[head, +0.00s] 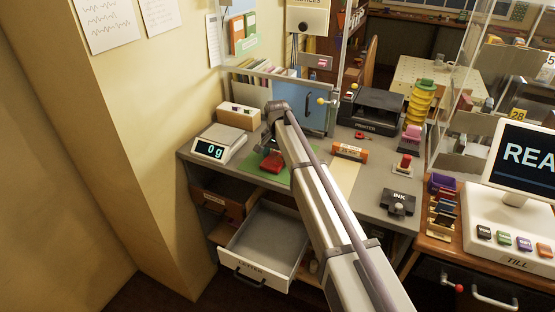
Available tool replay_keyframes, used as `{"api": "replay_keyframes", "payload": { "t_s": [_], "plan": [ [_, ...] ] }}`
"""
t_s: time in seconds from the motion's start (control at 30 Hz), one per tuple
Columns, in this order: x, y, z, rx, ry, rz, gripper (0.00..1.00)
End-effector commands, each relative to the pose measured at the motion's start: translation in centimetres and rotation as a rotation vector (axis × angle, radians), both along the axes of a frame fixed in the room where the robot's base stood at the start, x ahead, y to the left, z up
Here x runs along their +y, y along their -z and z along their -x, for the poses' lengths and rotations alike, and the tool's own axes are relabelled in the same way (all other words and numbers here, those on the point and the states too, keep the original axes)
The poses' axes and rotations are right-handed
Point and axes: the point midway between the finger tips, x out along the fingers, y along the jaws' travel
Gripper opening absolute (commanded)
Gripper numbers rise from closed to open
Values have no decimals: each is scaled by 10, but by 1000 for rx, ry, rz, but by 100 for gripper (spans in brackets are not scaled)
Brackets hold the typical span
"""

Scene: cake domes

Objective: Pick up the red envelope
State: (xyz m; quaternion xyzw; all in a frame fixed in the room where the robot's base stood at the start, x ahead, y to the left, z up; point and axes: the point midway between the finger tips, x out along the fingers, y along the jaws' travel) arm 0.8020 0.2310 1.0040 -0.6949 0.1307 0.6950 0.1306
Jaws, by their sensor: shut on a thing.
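The red envelope (272,163) appears as a small red shape over a green flat piece (277,176) on the grey counter, left of my arm. My gripper (266,150) is small and partly hidden by my own arm. It is at the back edge of the red envelope and shut on it. I cannot tell whether the envelope is lifted or still touches the green piece.
A scale (218,146) reading 0 g and a tan box (239,115) stand to the left. An open, empty drawer (262,245) juts out below. An orange-labelled block (350,152), ink pad (398,202), stamp (403,166) and printer (371,110) are to the right.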

Motion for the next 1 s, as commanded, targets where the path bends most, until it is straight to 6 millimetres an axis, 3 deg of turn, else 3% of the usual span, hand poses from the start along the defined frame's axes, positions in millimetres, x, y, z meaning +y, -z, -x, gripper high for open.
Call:
{"api": "replay_keyframes", "payload": {
  "t_s": [0.43,0.8,1.0],
  "plan": [
    [0,-13,0,0,0,0,47],
    [0,-52,0,0,0,0,47],
    [0,-56,0,0,0,0,47]
  ]
}}
